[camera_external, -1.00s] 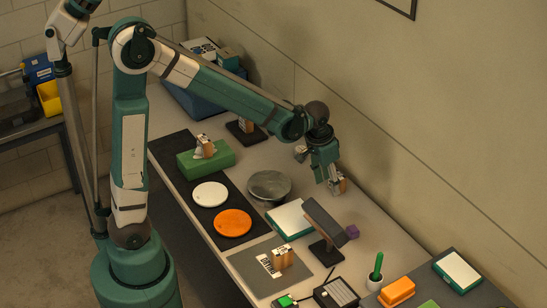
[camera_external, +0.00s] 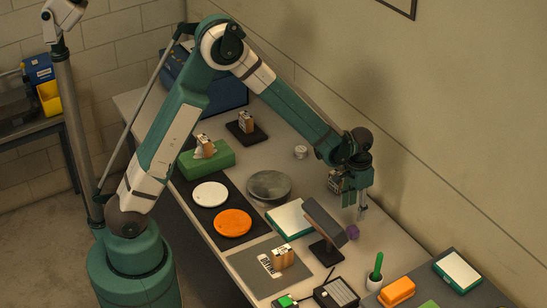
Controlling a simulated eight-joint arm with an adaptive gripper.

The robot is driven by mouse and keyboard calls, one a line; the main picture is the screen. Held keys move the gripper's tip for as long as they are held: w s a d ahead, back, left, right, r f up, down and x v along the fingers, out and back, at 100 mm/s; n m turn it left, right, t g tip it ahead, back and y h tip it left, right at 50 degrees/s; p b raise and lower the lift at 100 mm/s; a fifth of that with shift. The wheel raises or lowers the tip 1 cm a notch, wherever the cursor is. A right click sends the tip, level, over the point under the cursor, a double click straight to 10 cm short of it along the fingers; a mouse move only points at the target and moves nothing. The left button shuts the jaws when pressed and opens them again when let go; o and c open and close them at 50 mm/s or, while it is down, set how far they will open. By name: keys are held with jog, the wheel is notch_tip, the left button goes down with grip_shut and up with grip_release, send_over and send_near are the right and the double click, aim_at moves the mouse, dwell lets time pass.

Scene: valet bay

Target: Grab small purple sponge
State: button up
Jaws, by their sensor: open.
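The small purple sponge (camera_external: 352,232) lies on the table toward the wall side, beside a dark tilted panel on a stand. My gripper (camera_external: 361,214) is open and points down just above and slightly right of the sponge, close behind it in the picture. Its fingertips look small here, and I cannot tell their exact height over the table. Nothing shows between the fingers.
The dark tilted panel (camera_external: 322,222) stands close to the left of the sponge. A white and green box (camera_external: 290,218) lies left of it. An orange block (camera_external: 397,291) and a green plant in a pot (camera_external: 375,272) stand nearer. The wall runs behind.

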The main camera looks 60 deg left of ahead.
aim_at(356, 228)
jog(key=shift+w+d+f+p, duration=0.15)
jog(key=shift+w+d+f, duration=0.1)
jog(key=shift+f, duration=0.45)
jog(key=shift+w+d+f+p, duration=0.15)
jog(key=shift+d+f, duration=0.1)
jog(key=shift+f, duration=0.4)
jog(key=shift+f, duration=1.3)
jog(key=shift+f+p, duration=0.95)
jog(key=shift+f, duration=1.65)
jog(key=shift+w, duration=0.1)
jog(key=c, duration=0.8)
